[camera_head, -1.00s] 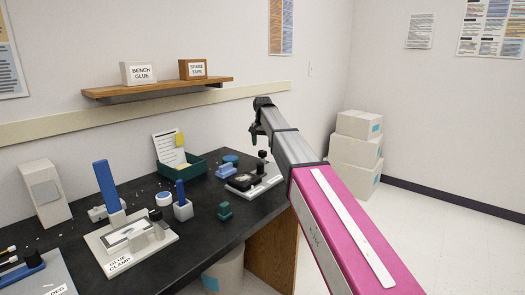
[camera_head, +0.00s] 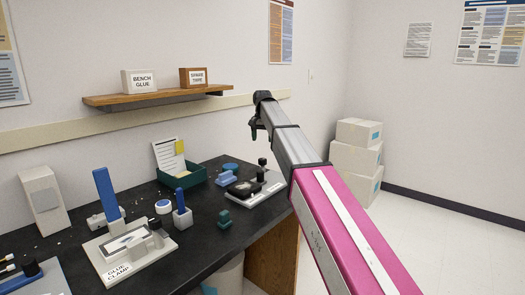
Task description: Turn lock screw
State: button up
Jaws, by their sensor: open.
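My gripper (camera_head: 254,130) is at the end of the arm, above and just beyond the far right part of the black bench. Its fingers are small and dark, pointing down, and seem empty. Below it stands a fixture with a pale base (camera_head: 262,197), a dark part on top and an upright black knob (camera_head: 262,163). The gripper is apart from this knob. The glue clamp (camera_head: 118,271) at the front left has a pale base, a blue upright handle (camera_head: 106,192) and another black knob (camera_head: 155,223). I cannot tell which knob is the lock screw.
A wooden shelf (camera_head: 160,97) hangs above. Boxes (camera_head: 358,158) are stacked on the floor at right.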

aim_at(263, 159)
notch_tip(263, 159, down, 11)
jog(key=n, duration=2.4)
jog(key=shift+r, duration=0.2)
jog(key=c, duration=0.9)
